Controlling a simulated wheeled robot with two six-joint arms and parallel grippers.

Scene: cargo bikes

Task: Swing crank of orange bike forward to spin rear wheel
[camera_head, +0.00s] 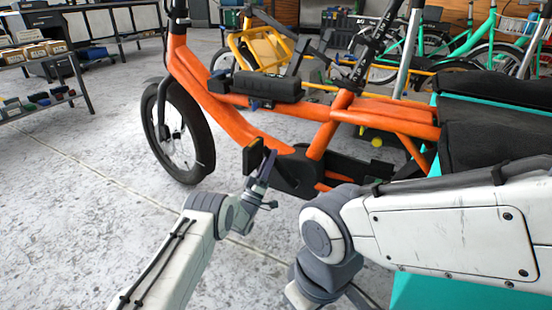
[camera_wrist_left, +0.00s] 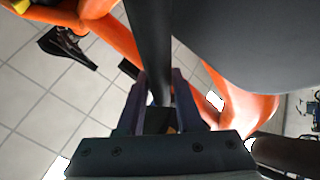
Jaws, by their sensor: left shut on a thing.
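The orange bike (camera_head: 230,112) stands across the middle of the head view, its front wheel to the left. Its black pedal (camera_head: 252,156) shows below the frame, beside the dark crank housing (camera_head: 295,172). My left gripper (camera_head: 264,170) is at the pedal and crank. In the left wrist view a dark bar, which looks like the crank arm (camera_wrist_left: 151,45), runs down between the two fingers of my left gripper (camera_wrist_left: 160,95), which are shut on it. The rear wheel is hidden in the head view. My right gripper is out of view.
A black front wheel (camera_head: 180,130) stands left of the crank. A teal cargo bike with a black seat pad (camera_head: 495,110) is close at the right. Shelves (camera_head: 40,60) stand at the far left.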

